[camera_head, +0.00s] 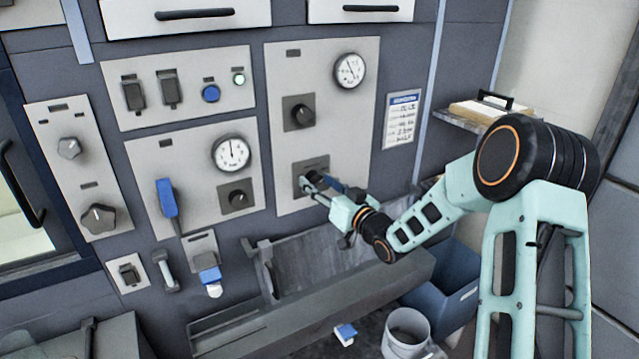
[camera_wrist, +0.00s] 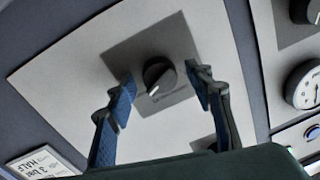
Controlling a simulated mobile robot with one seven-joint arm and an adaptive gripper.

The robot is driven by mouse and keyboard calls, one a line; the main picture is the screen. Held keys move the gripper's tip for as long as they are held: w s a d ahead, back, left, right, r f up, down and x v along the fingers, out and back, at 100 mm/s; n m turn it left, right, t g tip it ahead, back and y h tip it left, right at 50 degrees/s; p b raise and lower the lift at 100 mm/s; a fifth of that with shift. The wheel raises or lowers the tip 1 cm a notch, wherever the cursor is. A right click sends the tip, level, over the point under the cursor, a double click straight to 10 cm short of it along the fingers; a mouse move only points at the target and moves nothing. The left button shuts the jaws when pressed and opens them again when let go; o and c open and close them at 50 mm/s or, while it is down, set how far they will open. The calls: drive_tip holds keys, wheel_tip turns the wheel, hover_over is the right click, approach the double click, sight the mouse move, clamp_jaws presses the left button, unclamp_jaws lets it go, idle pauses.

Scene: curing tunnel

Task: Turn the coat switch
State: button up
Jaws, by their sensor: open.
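A dark rotary switch (camera_wrist: 158,74) with a pale pointer mark sits on a square grey plate (camera_wrist: 185,45) in the wrist view. Its label is too small to read, so I cannot confirm that it is the coat switch. My gripper (camera_wrist: 162,84) is open, with one blue-padded finger on each side of the switch, apart from it in the picture. In the head view my gripper (camera_head: 318,184) is at the lower switch plate (camera_head: 309,164) of the tall light panel (camera_head: 285,80), and it partly hides the knob there. Whether the fingers touch the panel cannot be told.
A second dark knob (camera_head: 302,113) and a gauge (camera_head: 350,71) are above on the same panel. A notice (camera_head: 402,120) hangs to its right. A grey trough (camera_head: 330,310) runs below, with a blue bin (camera_head: 440,285) and white bucket (camera_head: 407,330) nearby.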

drive_tip(key=c, duration=1.2)
drive_tip(key=shift+o, duration=0.2)
